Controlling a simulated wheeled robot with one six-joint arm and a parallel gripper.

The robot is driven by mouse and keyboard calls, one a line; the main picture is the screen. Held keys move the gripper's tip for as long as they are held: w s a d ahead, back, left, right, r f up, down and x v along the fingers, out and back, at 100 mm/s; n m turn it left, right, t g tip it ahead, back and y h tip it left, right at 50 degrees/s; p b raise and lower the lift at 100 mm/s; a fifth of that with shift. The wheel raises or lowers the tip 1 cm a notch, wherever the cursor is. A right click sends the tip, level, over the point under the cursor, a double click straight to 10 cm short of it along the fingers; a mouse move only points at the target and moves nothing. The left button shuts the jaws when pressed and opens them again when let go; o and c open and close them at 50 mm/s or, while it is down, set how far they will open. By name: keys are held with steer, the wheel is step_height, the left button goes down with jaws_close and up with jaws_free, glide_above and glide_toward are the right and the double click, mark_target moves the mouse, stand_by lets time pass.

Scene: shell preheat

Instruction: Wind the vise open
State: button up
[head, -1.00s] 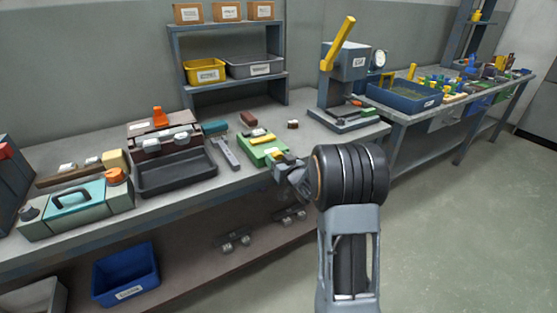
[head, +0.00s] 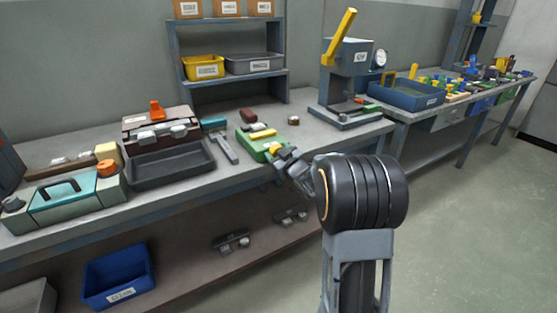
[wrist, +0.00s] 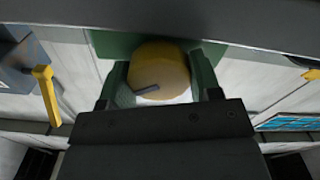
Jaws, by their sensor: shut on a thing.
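The green vise (head: 252,142) sits near the front edge of the workbench, with a yellow piece on its top. In the wrist view, its green body (wrist: 112,42) shows behind a round yellow knob (wrist: 165,62). A short grey bar lies across the knob's lower part. My gripper (wrist: 161,82) has one green finger on each side of the knob and is shut on it. In the head view, my gripper (head: 279,157) is at the vise's front end, and my wrist hides part of that end.
An arbor press (head: 346,75) with a yellow lever stands right of the vise. A dark open toolbox (head: 170,165) and a teal case (head: 65,202) lie to the left. A grey flat tool (head: 224,148) lies close beside the vise. The floor at right is clear.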

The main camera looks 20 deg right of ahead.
steer(key=shift+f+n+b, duration=0.1)
steer(key=shift+n+b, duration=0.4)
steer(key=shift+n, duration=0.1)
steer(key=o, duration=0.9)
steer(key=shift+s, duration=0.1)
steer(key=s, duration=0.4)
steer(key=s+d+p, duration=0.1)
steer(key=s, duration=0.8)
steer(key=shift+s+d+p, duration=0.25)
steer(key=shift+p, duration=0.05)
